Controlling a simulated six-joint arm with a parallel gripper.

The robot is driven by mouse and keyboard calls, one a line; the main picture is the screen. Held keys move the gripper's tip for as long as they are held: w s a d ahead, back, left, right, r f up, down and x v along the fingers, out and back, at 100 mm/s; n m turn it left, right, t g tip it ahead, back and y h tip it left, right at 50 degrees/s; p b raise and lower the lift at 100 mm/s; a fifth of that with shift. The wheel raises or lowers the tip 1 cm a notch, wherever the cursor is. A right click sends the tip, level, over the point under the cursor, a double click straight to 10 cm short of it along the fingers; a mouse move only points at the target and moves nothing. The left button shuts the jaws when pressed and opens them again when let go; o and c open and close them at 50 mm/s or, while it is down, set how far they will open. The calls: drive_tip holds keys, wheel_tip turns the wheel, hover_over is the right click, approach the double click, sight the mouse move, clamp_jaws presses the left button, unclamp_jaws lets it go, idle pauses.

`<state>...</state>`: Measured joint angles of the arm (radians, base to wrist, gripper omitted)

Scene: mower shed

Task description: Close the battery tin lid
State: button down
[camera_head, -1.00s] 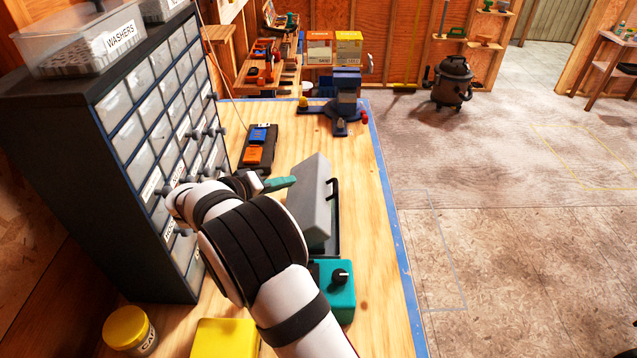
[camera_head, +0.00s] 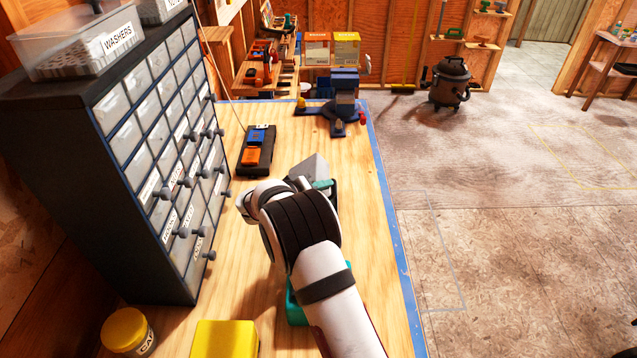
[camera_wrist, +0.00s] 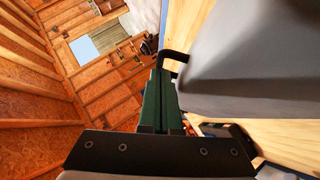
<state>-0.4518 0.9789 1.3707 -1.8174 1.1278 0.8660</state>
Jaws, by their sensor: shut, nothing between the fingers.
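The battery tin's grey lid (camera_head: 308,168) stands raised at an angle on the bench, mostly hidden behind my arm in the head view. In the wrist view the lid (camera_wrist: 250,62) fills the upper right, with its black handle (camera_wrist: 174,60) at its left edge. The tin's body is hidden by my arm. My gripper (camera_head: 325,184) is shut and empty, at the lid's right side in the head view. In the wrist view my gripper's green fingers (camera_wrist: 160,82) are together, close beside the handle; I cannot tell whether they touch it.
A teal box (camera_head: 295,303) is partly hidden under my arm. A drawer cabinet (camera_head: 150,160) stands at left. A charger with batteries (camera_head: 257,150) and a blue vise (camera_head: 344,105) lie further back. A yellow box (camera_head: 225,340) and a yellow-capped jar (camera_head: 128,330) are in front.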

drive_tip(key=shift+d, duration=0.1)
drive_tip(key=shift+d+f+m+y, duration=0.3)
drive_tip(key=shift+d+f+y, duration=0.15)
drive_tip(key=shift+d, duration=0.2)
drive_tip(key=shift+s+d+f+m+g+y, duration=0.1)
drive_tip(key=shift+d+f+m+y, duration=0.2)
drive_tip(key=shift+d+f, duration=0.65)
drive_tip(key=shift+w+d+f+m+g+y, duration=0.1)
drive_tip(key=shift+d+f+y, duration=0.3)
drive_tip(key=shift+d+f, duration=0.55)
drive_tip(key=shift+s+d+f+m+g+y, duration=0.15)
drive_tip(key=shift+d+f+y, duration=0.3)
drive_tip(key=shift+f, duration=0.85)
drive_tip(key=shift+d, duration=0.1)
